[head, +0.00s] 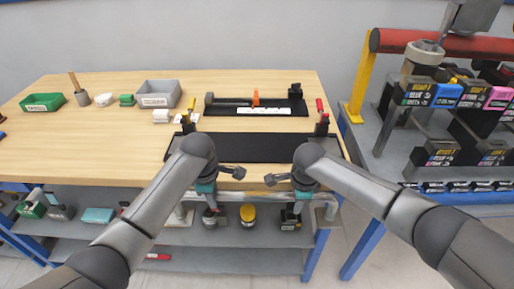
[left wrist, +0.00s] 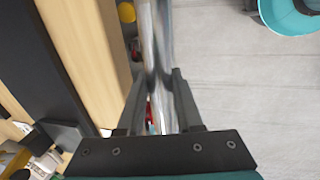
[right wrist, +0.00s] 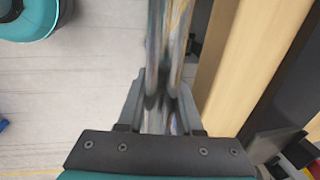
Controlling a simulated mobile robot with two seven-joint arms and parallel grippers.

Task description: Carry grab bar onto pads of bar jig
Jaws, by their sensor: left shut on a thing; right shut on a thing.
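The grab bar (head: 255,193) is a shiny metal tube, held level along the table's front edge. My left gripper (head: 209,199) is shut on it toward its left part, and the tube shows between the fingers in the left wrist view (left wrist: 157,50). My right gripper (head: 299,197) is shut on its right part; the tube also shows in the right wrist view (right wrist: 167,50). The bar jig (head: 250,148) is a long black plate on the table behind the bar, with upright clamps at both ends, yellow-handled left and red-handled right. My arms hide parts of it; its pads are not clear.
Behind the jig lies a black board (head: 285,108) with a dark rod and orange piece. A grey bin (head: 159,94) and green bin (head: 42,102) stand at back left. A lower shelf (head: 250,235) holds tools. A rack (head: 450,120) stands right. The left tabletop is mostly clear.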

